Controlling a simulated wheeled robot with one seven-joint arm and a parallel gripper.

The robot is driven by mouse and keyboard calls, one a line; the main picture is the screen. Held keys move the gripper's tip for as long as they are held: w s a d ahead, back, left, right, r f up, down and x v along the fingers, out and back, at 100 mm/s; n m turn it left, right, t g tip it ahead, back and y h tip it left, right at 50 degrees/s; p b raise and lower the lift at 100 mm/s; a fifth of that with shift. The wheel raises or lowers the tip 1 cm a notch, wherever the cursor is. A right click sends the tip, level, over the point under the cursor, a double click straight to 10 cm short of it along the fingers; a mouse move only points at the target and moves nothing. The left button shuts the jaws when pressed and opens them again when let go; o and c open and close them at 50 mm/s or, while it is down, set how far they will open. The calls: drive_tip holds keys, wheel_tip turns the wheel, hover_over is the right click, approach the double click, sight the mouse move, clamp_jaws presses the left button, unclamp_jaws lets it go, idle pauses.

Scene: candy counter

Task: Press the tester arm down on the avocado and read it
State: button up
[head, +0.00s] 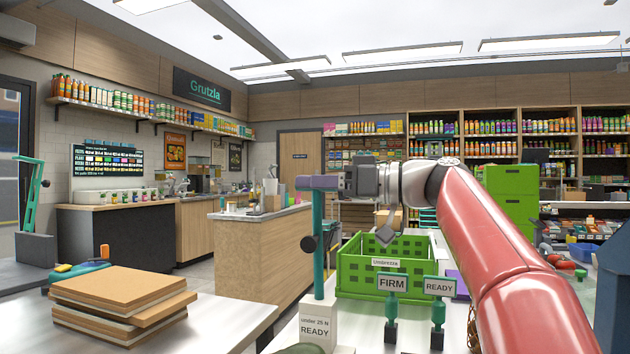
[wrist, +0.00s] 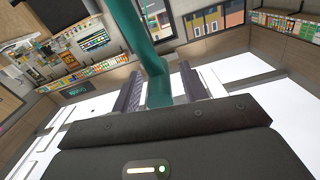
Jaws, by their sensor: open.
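The tester is a teal upright bar (head: 318,215) with a black knob, above a white block (head: 318,325) labelled "under 25 N READY". In the head view my gripper (head: 318,183) reaches in from the right at the top of this bar. In the wrist view the teal bar (wrist: 152,55) runs down between the two dark fingers of my gripper (wrist: 160,92). The fingers are open, one on each side of it; I cannot tell whether either touches it. A dark green rounded edge (head: 302,349) at the bottom of the head view may be the avocado, mostly cut off.
A FIRM sign (head: 392,283) and a READY sign (head: 439,287) stand right of the tester. Behind them is a green crate (head: 362,285) labelled "Umbrezza". Stacked brown boards (head: 120,300) lie on the left counter. My red arm covers much of the right side.

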drive_tip(key=shift+w+a, duration=0.1)
drive_tip(key=shift+a, duration=0.2)
clamp_jaws()
drive_tip(key=shift+f, duration=0.1)
